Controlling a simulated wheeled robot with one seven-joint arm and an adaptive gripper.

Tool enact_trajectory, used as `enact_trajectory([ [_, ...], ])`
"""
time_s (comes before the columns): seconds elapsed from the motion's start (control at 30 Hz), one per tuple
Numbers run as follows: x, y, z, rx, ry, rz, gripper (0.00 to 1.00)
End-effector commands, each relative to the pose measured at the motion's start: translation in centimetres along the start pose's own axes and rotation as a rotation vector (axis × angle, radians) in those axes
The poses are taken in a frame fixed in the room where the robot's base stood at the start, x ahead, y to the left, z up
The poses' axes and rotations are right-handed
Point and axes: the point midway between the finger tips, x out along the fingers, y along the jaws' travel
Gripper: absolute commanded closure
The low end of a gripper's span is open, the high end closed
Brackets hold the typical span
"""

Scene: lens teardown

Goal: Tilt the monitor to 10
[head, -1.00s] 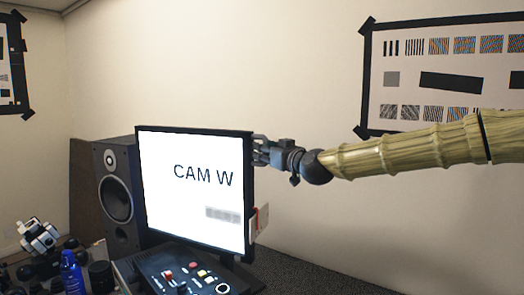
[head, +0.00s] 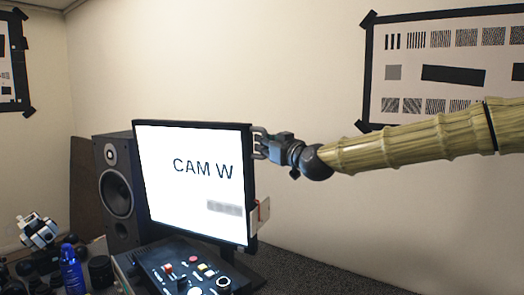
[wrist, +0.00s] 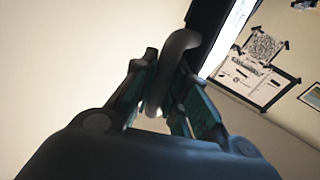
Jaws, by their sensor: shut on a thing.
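The monitor (head: 185,180) stands on the desk in the head view, its bright screen showing "CAM W" and a blurred grey patch. A card-like tag (head: 260,214) is at its lower right edge. My gripper (head: 260,143) is at the monitor's upper right edge. In the wrist view, my gripper (wrist: 168,85) is shut on a dark curved handle (wrist: 178,45) beside the monitor's dark edge (wrist: 205,20). The monitor's back and any tilt scale are hidden, so I cannot read its angle.
A control panel (head: 185,270) with coloured buttons sits in front of the monitor. A black speaker (head: 116,185) stands behind it to the left. A blue bottle (head: 71,270) and dark lens parts are at the lower left. Test charts (head: 450,65) hang on the wall.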

Motion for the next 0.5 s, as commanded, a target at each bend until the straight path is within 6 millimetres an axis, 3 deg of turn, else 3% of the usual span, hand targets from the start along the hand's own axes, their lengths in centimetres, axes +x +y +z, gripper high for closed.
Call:
enact_trajectory([
  [0.5, -0.84, -1.18, 0.11, -0.072, 0.048, 0.001, 1.0],
])
